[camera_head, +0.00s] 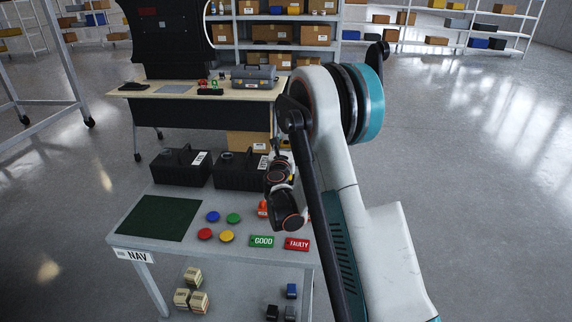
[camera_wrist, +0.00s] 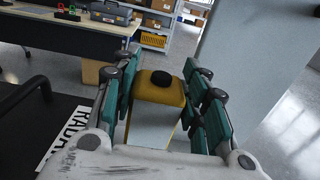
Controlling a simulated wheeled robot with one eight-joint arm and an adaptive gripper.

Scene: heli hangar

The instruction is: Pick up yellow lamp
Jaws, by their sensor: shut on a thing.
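My gripper (camera_wrist: 163,110) is shut on a boxy yellow thing with a round black knob on top, taken here as the yellow lamp (camera_wrist: 150,94). The lamp sits between the teal finger pads in the wrist view, and its lower end is hidden by my gripper. In the head view my gripper (camera_head: 283,150) is over the back right of the grey table, near the black bins, and mostly hidden by my own arm. A separate flat round yellow disc (camera_head: 227,236) lies on the table, apart from my gripper.
The grey table (camera_head: 165,255) holds a dark green mat (camera_head: 160,217), red, blue and green discs, and GOOD (camera_head: 262,241) and FAULTY (camera_head: 297,244) signs. Two black bins (camera_head: 181,166) stand at its back edge. A wooden workbench (camera_head: 190,92) stands behind. Floor at right is clear.

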